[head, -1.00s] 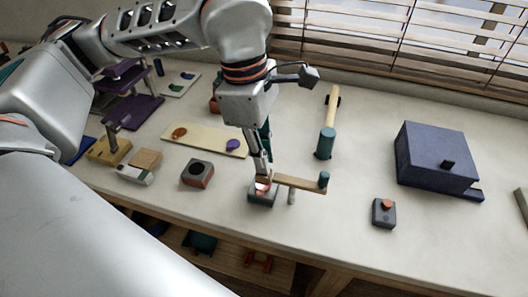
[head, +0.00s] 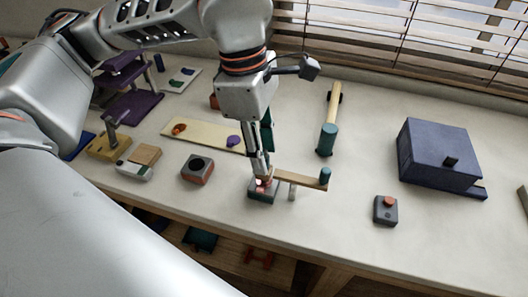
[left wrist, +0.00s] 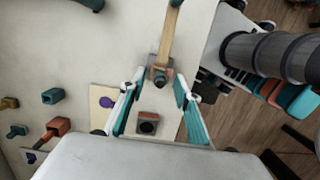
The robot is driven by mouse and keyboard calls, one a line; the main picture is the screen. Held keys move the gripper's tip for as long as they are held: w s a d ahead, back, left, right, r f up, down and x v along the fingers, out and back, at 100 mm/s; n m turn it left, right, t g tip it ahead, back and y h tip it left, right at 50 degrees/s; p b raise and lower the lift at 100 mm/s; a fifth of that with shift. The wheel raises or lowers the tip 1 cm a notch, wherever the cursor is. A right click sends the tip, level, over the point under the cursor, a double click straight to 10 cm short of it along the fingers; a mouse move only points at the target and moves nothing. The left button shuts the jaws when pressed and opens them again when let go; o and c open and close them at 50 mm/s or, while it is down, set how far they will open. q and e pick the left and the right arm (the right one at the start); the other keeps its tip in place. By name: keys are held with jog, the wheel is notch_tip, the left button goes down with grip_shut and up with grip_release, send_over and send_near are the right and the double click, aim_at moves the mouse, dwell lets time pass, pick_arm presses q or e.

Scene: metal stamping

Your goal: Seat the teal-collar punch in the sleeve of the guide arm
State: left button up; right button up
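The guide arm (head: 302,180) is a wooden bar on a pale post, with a teal knob (head: 325,176) at its right end. Its left end lies over a small dark block (head: 262,196). In the left wrist view, the teal-collar punch (left wrist: 160,76) shows at that end of the guide arm (left wrist: 169,38), with a reddish part beside it. My left gripper (head: 263,177) is directly above this end. Its teal fingers (left wrist: 158,92) stand apart on either side, with gaps to the punch. How deep the punch sits in the sleeve cannot be told. My right gripper is out of view.
A grey-red block with a dark hole (head: 197,169) stands left of the guide arm. A button box (head: 385,209) and a large blue box (head: 437,157) are to the right. Bench is clear between them.

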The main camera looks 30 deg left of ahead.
pick_arm(q)
notch_tip(320, 180, up, 11)
jog(key=a, duration=0.1)
jog(key=shift+s+a+f, duration=0.15)
jog(key=shift+s+a, duration=0.05)
jog(key=shift+a, duration=0.1)
dwell(0.4)
